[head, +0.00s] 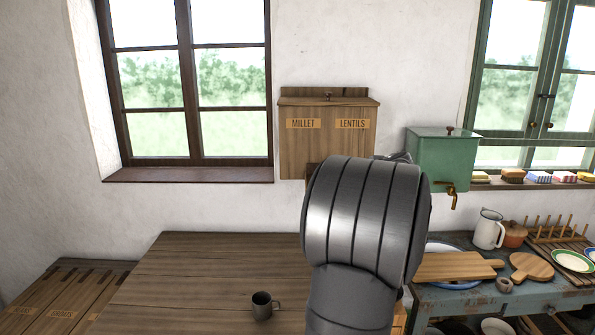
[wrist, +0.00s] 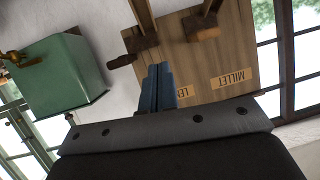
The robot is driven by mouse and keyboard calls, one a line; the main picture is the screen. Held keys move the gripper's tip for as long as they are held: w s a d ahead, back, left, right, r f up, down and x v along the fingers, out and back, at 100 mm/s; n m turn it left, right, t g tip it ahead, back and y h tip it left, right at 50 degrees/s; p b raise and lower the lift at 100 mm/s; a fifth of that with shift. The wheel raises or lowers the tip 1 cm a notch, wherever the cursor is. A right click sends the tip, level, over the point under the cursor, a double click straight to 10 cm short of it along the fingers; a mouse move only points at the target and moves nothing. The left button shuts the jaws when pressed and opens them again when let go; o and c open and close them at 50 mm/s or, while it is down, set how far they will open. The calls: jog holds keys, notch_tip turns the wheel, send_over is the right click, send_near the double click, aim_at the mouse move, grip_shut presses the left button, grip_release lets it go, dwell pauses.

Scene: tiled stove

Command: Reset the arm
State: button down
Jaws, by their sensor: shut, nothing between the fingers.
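My gripper (wrist: 158,88) shows in the wrist view with its two blue-grey fingers together and empty. It points toward the wooden wall box labelled MILLET and LENTILS (head: 328,150). This box also shows rotated in the wrist view (wrist: 225,65), with the fingertips overlapping its edge in the picture; I cannot tell the gap. In the head view my grey arm stands in front of the box's lower right part and hides my gripper.
A green tank (head: 440,160) with a brass tap hangs right of the box. A mug (head: 263,306) stands on the wooden table (head: 190,270). The blue bench (head: 540,294) at right holds cutting boards (head: 455,267), a white jug (head: 489,229) and plates. The table's left part is clear.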

jog(key=s+a+f+g, duration=0.3)
jog(key=a+f, duration=0.6)
jog(key=s+a+f+n+g, duration=0.1)
jog(key=s+a+f+g, duration=0.2)
jog(key=a+f, duration=0.6)
jog(key=s+a+f+g, duration=0.3)
jog(key=a+f+g, duration=0.1)
jog(key=a+f, duration=0.5)
jog(key=shift+s+a+n+h, duration=0.3)
jog(key=shift+a+h, duration=0.1)
jog(key=shift+a, duration=0.45)
jog(key=shift+w, duration=0.1)
jog(key=w+d+r+t+y, duration=0.1)
jog(key=w+d+r+t, duration=0.1)
jog(key=w+d+r, duration=0.2)
jog(key=w+d+r+t+y, duration=0.1)
jog(key=w+d+r+t, duration=0.2)
jog(key=d+r, duration=0.7)
jog(key=shift+w+m, duration=0.4)
jog(key=shift+w, duration=0.35)
jog(key=shift+f, duration=0.1)
